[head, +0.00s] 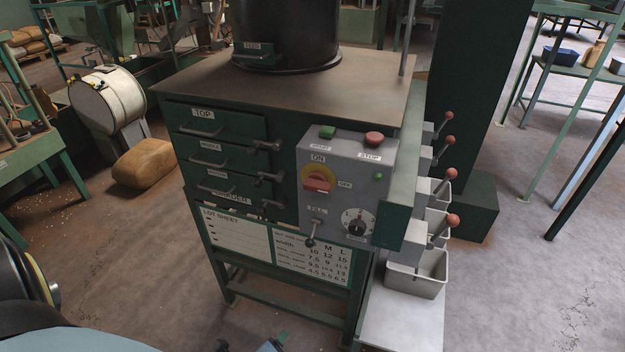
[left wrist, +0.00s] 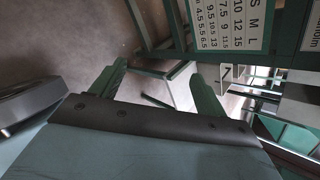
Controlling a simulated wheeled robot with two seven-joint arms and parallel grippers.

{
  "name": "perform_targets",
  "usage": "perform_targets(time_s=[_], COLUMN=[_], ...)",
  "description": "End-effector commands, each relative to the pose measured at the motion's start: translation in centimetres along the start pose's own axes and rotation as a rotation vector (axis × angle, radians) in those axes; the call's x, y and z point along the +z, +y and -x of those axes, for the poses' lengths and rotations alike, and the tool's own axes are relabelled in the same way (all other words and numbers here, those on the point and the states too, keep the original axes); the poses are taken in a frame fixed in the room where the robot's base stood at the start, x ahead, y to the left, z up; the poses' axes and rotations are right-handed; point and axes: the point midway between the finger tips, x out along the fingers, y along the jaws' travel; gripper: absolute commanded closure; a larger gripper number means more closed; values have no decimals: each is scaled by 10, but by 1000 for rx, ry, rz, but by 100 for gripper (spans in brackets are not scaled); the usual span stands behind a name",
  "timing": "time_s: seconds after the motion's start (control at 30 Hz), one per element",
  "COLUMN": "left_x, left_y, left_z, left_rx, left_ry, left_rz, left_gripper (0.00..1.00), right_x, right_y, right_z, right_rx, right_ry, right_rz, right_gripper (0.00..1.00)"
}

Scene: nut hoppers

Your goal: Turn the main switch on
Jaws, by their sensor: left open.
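The main switch (head: 318,182) is a red handle on a yellow disc, on the grey control box (head: 372,207). ON is printed above the disc and OFF to its right. The red handle looks roughly level, in line with OFF rather than upright towards ON. My left gripper (head: 276,342) shows only in part at the bottom edge of the head view, well below the box. In the left wrist view its two green fingers (left wrist: 160,78) are spread with nothing between them. My right gripper is in neither view.
A green button (head: 327,132) and a red stop button (head: 374,138) sit on top of the box. A dial (head: 357,226) and a fill lever (head: 311,236) are below the switch. Drawers (head: 215,122) lie left; red-knobbed levers (head: 452,220) and bins (head: 417,275) lie right.

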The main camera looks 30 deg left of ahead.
Motion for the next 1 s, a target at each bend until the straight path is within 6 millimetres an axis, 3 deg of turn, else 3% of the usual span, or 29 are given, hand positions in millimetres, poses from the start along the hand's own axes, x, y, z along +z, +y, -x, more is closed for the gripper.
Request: perform_targets(time_s=[0.03, 0.2, 0.33, 0.4, 0.5, 0.67, 1.0], left_x=[24, 80, 111, 122, 131, 138, 162], left_y=[-50, -174, -236, -257, -274, -286, -327], left_z=[27, 109, 168, 192, 212, 213, 166], left_rx=[-89, -307, -391, -414, -429, -433, -432], left_ry=[-56, -318, -515, -594, -667, -701, -699], left_rz=[-150, -589, -792, -858, -912, -935, -932], left_gripper=[25, 25, 25, 25, 25, 25, 25], right_x=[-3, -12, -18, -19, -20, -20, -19], right_y=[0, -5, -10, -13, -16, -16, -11], right_z=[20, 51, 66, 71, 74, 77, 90], right_rx=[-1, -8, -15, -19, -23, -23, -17], right_ry=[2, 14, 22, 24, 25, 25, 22], right_rz=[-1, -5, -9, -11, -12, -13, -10], right_gripper=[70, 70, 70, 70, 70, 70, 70])
